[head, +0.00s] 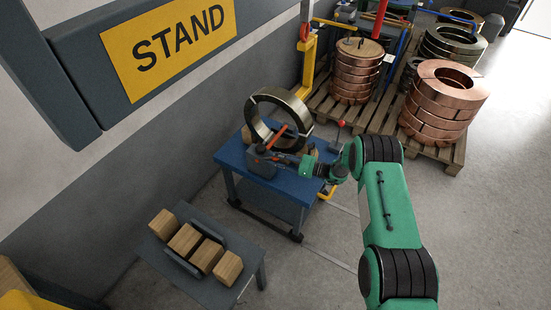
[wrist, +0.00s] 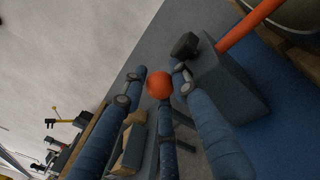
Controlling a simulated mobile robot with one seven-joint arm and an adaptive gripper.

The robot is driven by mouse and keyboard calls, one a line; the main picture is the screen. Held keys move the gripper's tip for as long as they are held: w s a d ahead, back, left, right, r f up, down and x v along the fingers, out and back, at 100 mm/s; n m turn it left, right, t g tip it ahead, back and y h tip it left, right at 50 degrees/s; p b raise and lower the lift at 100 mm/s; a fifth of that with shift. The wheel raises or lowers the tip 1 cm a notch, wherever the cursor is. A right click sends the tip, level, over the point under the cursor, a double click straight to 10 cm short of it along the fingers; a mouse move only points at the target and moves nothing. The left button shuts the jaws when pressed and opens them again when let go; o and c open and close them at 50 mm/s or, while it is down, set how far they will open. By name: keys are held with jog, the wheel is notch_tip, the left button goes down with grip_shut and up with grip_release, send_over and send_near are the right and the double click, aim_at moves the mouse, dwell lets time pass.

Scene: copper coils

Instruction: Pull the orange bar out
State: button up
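An orange bar (head: 277,136) slopes up from a dark grey block (head: 261,163) on the blue table, toward the steel ring coil. In the wrist view a slanted orange bar (wrist: 248,24) runs up and right from the dark grey block (wrist: 225,90). A round orange end (wrist: 159,85) shows between the fingers; whether it joins that bar is hidden. My gripper (head: 296,160) is close to the right side of the block. In the wrist view my gripper (wrist: 159,76) has its fingers spread on either side of the round end, with narrow gaps; contact is unclear.
The steel ring coil (head: 253,117) stands upright on the blue table (head: 285,190), just behind the bar. A low grey table (head: 180,268) with wooden blocks is at the front left. Copper coils (head: 440,108) on pallets stand at the right. Open floor lies in front.

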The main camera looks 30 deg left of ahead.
grip_shut()
jog(key=s+p, duration=0.3)
jog(key=s, duration=1.4)
jog(key=o, duration=0.7)
grip_release()
jog(key=shift+s, duration=0.1)
jog(key=shift+w+d, duration=0.15)
jog(key=shift+w, duration=0.05)
